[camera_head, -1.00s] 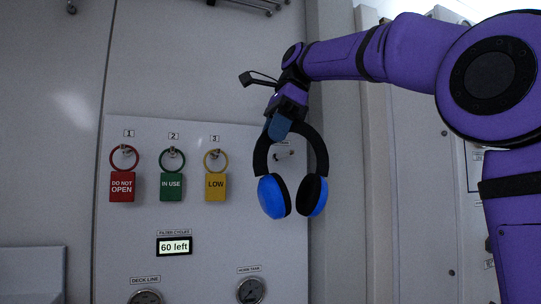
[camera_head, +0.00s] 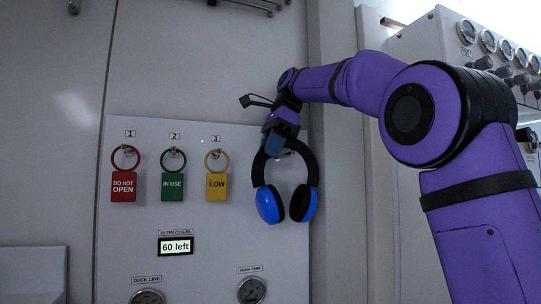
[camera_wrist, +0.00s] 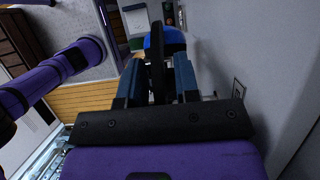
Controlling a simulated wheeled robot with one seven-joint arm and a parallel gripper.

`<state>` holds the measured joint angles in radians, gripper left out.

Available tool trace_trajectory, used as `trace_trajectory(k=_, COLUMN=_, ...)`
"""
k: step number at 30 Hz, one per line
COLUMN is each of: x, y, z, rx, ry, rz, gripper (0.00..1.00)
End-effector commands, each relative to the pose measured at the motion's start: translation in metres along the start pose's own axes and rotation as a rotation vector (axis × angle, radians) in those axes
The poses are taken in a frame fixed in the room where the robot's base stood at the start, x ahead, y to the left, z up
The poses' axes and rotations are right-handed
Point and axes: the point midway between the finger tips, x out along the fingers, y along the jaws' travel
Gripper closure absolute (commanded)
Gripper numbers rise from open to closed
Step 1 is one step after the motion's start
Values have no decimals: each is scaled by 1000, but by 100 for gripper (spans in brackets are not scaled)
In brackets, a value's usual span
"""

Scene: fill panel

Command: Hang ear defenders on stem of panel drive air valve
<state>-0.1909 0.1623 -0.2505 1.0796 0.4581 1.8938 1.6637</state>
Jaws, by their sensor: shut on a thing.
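The ear defenders (camera_head: 312,170), with a black headband and blue cups, hang upright from my gripper (camera_head: 277,142) in front of the panel's right side. My gripper is shut on the top of the headband. The wrist view shows the dark headband (camera_wrist: 157,60) between the two blue fingers (camera_wrist: 157,85), with a blue cup (camera_wrist: 165,40) beyond. A small part of the air valve (camera_head: 287,153) shows just behind and inside the headband arch. The gripper and band hide most of it. I cannot tell whether the band touches the stem.
The white panel (camera_head: 150,225) carries a red tag (camera_head: 123,187), a green tag (camera_head: 172,187) and a yellow tag (camera_head: 216,187) on hooks left of the ear defenders. A display (camera_head: 175,246) and gauges (camera_head: 251,291) sit lower. A gauge cabinet (camera_head: 420,45) stands at right.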

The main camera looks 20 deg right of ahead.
Motion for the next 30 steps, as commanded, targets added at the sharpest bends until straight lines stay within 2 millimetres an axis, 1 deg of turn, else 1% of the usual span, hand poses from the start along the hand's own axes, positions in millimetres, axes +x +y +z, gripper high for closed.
trace_trajectory(k=1, x=5, y=0, z=-2, rx=0, ry=0, rz=2, gripper=100)
trace_trajectory(k=4, x=12, y=0, z=-5, rx=0, ry=0, rz=2, gripper=100)
trace_trajectory(k=13, x=13, y=0, z=-6, rx=0, ry=1, rz=-1, gripper=100)
trace_trajectory(k=18, x=17, y=0, z=-7, rx=1, ry=1, rz=0, gripper=100)
trace_trajectory(k=19, x=18, y=0, z=-8, rx=1, ry=1, rz=1, gripper=68)
trace_trajectory(k=22, x=17, y=0, z=-7, rx=1, ry=1, rz=0, gripper=45)
trace_trajectory(k=30, x=17, y=0, z=-7, rx=1, ry=1, rz=0, gripper=45)
